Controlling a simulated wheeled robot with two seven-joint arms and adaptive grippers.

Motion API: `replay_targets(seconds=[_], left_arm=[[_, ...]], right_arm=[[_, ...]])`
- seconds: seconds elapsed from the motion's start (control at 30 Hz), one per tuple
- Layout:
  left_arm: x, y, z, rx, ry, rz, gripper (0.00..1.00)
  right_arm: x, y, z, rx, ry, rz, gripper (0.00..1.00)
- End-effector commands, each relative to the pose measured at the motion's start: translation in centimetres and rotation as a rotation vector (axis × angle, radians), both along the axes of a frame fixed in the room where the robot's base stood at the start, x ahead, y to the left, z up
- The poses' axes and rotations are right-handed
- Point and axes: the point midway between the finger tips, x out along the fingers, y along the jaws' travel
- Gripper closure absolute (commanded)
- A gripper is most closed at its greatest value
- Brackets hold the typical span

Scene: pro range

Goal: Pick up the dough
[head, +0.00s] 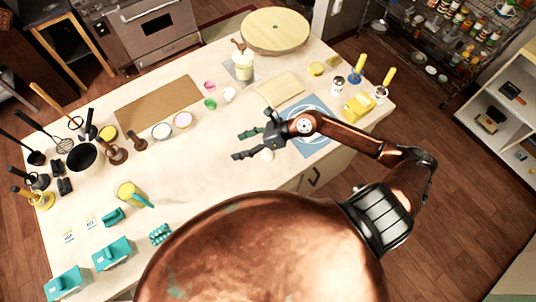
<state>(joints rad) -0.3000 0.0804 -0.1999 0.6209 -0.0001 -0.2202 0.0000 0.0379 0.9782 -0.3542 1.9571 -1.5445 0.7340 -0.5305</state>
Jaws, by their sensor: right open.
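A small pale, rounded lump (267,155), which looks like the dough, lies on the light countertop (205,200) near its front edge. My right gripper (239,146) reaches in from the right, above the counter, with its fingers pointing left. Its fingers are spread apart with nothing between them. The lump shows just below the gripper's palm in the picture, outside the fingers; I cannot tell the height between them. My left gripper does not show.
A blue mat (316,141) lies partly under my right arm, with a pale board (280,89) behind it. A yellow block (358,106) stands to the right. Small bowls (182,120) and a brown mat (157,102) lie left. Teal boxes (112,252) stand at front left. The counter's middle left is clear.

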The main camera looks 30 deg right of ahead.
Motion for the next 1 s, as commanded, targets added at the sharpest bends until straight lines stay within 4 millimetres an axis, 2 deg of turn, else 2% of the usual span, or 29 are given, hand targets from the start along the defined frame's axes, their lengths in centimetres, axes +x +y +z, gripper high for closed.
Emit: replay_targets(seconds=[0.03,0.1,0.2,0.33,0.47,0.77,1.0], left_arm=[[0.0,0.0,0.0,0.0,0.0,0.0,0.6],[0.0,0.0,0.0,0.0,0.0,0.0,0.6],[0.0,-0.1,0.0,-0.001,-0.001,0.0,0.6],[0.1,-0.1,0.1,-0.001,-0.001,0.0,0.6],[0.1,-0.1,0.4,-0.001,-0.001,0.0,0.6],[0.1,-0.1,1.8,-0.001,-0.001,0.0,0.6],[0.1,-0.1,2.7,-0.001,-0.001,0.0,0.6]], right_arm=[[-0.4,-2.3,-2.3,-0.144,0.01,0.063,0.37],[-1.2,-5.7,-5.1,-0.319,0.037,0.136,0.37],[-2.0,-10.0,-7.4,-0.498,0.076,0.202,0.37],[-2.5,-13.0,-8.7,-0.612,0.111,0.24,0.37],[-2.4,-13.2,-9.9,-0.633,0.118,0.248,0.37],[-1.6,-11.8,-12.5,-0.627,0.119,0.247,0.37],[-0.9,-10.8,-15.3,-0.627,0.119,0.247,0.37]])
